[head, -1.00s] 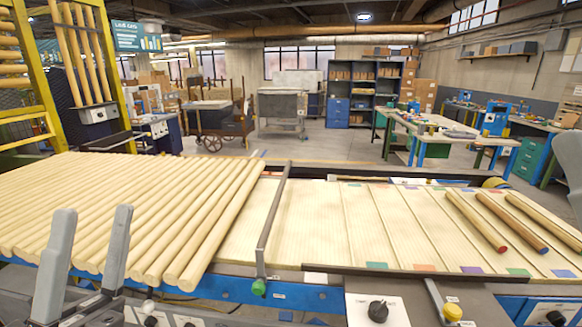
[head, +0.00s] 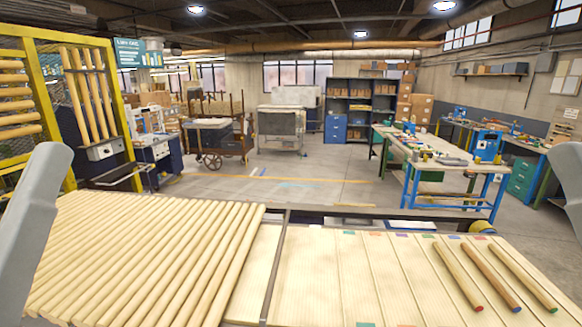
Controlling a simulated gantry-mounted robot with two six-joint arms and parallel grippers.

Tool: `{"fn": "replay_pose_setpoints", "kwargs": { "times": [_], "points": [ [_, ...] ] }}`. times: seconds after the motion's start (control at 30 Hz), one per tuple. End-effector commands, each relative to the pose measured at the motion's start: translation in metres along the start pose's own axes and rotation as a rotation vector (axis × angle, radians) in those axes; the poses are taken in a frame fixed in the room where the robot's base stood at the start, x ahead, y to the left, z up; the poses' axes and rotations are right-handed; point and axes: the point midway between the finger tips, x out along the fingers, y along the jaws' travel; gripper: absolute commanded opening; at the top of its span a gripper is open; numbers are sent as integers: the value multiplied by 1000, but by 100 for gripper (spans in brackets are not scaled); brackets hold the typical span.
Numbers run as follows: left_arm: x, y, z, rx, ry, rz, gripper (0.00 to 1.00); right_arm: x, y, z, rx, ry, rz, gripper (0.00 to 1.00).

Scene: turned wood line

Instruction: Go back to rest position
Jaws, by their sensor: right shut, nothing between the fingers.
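A grey piece at the right edge of the head view belongs to my right gripper (head: 573,176). It is shut and empty, raised clear of the wood and mostly cut off by the frame. A large grey piece of my left arm stands at the left edge. My left gripper cannot be made out. Three separate dowels lie on the pale slatted bed (head: 325,270): one with a red end (head: 457,278), one with a blue end (head: 490,277) and one with a green end (head: 523,276). Neither arm touches them.
A row of many plain dowels (head: 150,255) lies side by side at front left. A dark bar (head: 275,262) separates it from the bed. Behind are a yellow rack (head: 107,66), a cart (head: 215,137), dark shelving (head: 372,112) and a workbench (head: 440,157). The floor between is clear.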

Motion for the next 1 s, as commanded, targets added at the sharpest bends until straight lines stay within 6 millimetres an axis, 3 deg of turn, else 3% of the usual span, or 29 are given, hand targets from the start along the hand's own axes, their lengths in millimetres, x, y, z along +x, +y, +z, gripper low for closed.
{"fn": "replay_pose_setpoints", "kwargs": {
  "times": [0.03,0.2,0.3,0.43,1.0],
  "points": [
    [40,0,-36,1,0,0,74,40,0,-36,0,0,0,0],
    [96,0,-88,1,-1,-1,74,96,0,-89,0,0,0,0],
    [117,-1,-107,1,-1,-1,74,117,0,-108,0,0,0,0],
    [127,-1,-116,2,-1,-1,74,127,0,-117,0,-1,0,0],
    [124,-1,-114,2,-1,-1,74,124,0,-114,0,-1,0,0]
  ]
}}
